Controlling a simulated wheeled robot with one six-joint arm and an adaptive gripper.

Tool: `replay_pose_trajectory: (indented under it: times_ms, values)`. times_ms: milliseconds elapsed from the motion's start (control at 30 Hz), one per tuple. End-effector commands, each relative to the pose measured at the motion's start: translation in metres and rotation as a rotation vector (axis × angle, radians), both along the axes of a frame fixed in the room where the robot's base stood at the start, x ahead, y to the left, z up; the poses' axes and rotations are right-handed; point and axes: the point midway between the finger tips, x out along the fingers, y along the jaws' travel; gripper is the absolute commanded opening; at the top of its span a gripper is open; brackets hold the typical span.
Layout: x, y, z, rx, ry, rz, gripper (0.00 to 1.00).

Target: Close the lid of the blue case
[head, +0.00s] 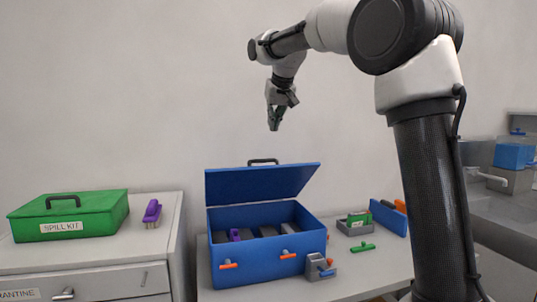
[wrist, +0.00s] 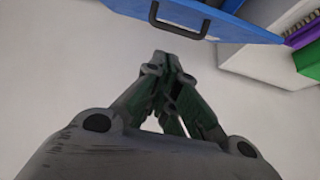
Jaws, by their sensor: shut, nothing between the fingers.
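The blue case (head: 265,264) stands on the table with its lid (head: 262,184) raised and tilted back. A dark handle (head: 263,161) shows at the lid's top edge. Two orange latches are on the front, and several dark blocks and a purple one lie inside. My gripper (head: 274,125) is shut and empty, above the lid and apart from it. In the wrist view the shut fingers (wrist: 165,62) point towards pale wall or surface, with the blue lid (wrist: 235,27) and its black handle (wrist: 178,22) at the top.
A green spill kit box (head: 70,216) and a purple brush (head: 152,213) sit on the drawer cabinet at left. A grey clamp-like block (head: 319,267) stands at the case's front right. A small tray (head: 354,230), a green piece (head: 363,247) and a blue holder (head: 389,218) lie further right.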

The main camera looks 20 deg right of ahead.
Motion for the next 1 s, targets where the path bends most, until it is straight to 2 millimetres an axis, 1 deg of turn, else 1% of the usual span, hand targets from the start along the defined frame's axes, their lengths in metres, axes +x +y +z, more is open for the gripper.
replay_pose_trajectory:
  times_ms: [100, 167, 267, 633, 700, 800, 1000]
  values:
    - [-0.001, -0.001, -0.006, -0.011, 0.017, 0.009, 0.00]
    - [0.002, -0.001, -0.010, -0.012, 0.017, 0.011, 0.00]
    - [0.010, -0.001, -0.023, -0.012, 0.017, 0.010, 0.00]
    - [0.053, -0.001, -0.088, -0.012, 0.018, 0.010, 0.00]
    - [0.044, -0.001, -0.095, -0.012, 0.016, 0.010, 0.00]
    - [0.035, -0.001, -0.105, -0.011, 0.015, 0.009, 0.00]
    - [0.026, -0.001, -0.115, -0.012, 0.014, 0.011, 0.00]
